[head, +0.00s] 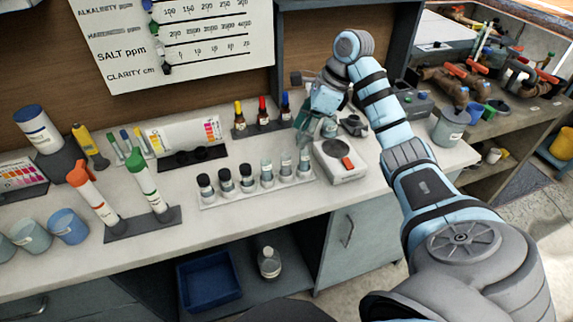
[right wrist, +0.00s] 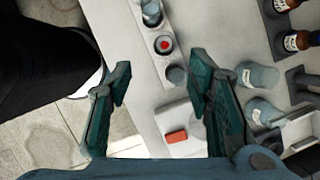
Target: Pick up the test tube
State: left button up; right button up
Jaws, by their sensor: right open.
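Several clear glass tubes or vials, some with dark caps, stand upright in a white strip rack (head: 255,191) on the counter. Which one is the test tube is unclear; a clear tube (head: 286,164) stands near the rack's right end. The rack (right wrist: 150,62) also shows in the right wrist view, with a round top (right wrist: 176,75) nearest me and a red-centred one (right wrist: 163,44) beyond it. My right gripper (head: 316,122) is open and empty above the counter, near the rack's right end. Its fingers (right wrist: 160,78) spread apart across the rack end in the right wrist view. My left gripper is not visible.
A white scale-like device (head: 340,162) with a red block stands right of the rack. Dropper bottles (head: 262,116) stand behind. Red-capped (head: 92,192) and green-capped (head: 148,185) tubes lean in a holder at left. Clear jars (right wrist: 258,75) stand close to the right finger.

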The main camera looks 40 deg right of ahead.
aim_at(285, 159)
jog(key=x, duration=0.8)
jog(key=p+x, duration=0.1)
jog(key=x, duration=0.2)
jog(key=shift+w+f, duration=0.3)
jog(key=shift+w, duration=0.15)
jog(key=c, duration=1)
